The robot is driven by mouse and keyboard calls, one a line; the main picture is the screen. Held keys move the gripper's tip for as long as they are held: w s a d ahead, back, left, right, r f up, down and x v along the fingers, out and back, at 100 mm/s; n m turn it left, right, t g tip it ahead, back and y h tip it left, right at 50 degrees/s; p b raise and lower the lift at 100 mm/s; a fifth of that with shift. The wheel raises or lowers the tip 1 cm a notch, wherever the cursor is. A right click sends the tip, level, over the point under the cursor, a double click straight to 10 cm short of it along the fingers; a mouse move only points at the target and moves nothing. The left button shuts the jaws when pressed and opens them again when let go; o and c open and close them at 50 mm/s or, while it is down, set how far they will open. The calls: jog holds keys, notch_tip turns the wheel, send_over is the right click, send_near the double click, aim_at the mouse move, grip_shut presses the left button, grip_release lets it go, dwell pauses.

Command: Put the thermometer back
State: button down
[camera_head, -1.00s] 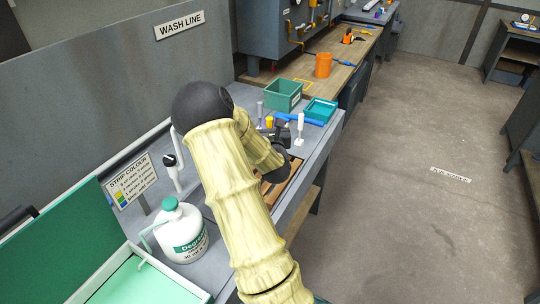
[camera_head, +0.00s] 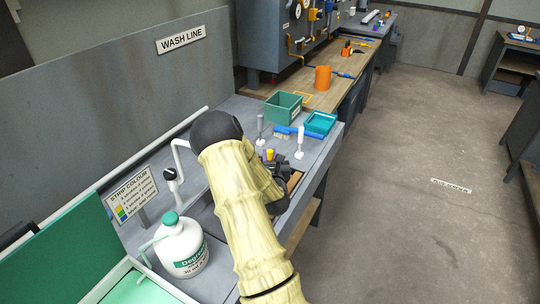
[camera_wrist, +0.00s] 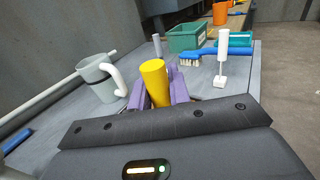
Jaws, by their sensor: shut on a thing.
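My gripper (camera_wrist: 160,90) has purple fingers and is shut on a yellow cylinder (camera_wrist: 154,80), which stands up between them. I cannot tell whether this is the thermometer. In the head view the yellow cylinder (camera_head: 269,154) shows beside my dark wrist, above the grey bench. A white upright piece on a small square base (camera_wrist: 222,58) stands to the right beyond my gripper; it also shows in the head view (camera_head: 300,140). A slim grey post (camera_head: 260,126) stands farther back. The lower end of the yellow cylinder is hidden.
A grey-white mug (camera_wrist: 97,82) stands left of my gripper. A blue brush (camera_wrist: 205,60), a green bin (camera_head: 284,106) and a teal tray (camera_head: 320,122) lie beyond. A white degreaser jug (camera_head: 181,246) stands near the front. The floor at right is clear.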

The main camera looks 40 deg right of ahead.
jog(key=c, duration=1.7)
grip_release()
jog(key=shift+f, duration=0.15)
jog(key=shift+c, duration=0.2)
jog(key=o, duration=0.4)
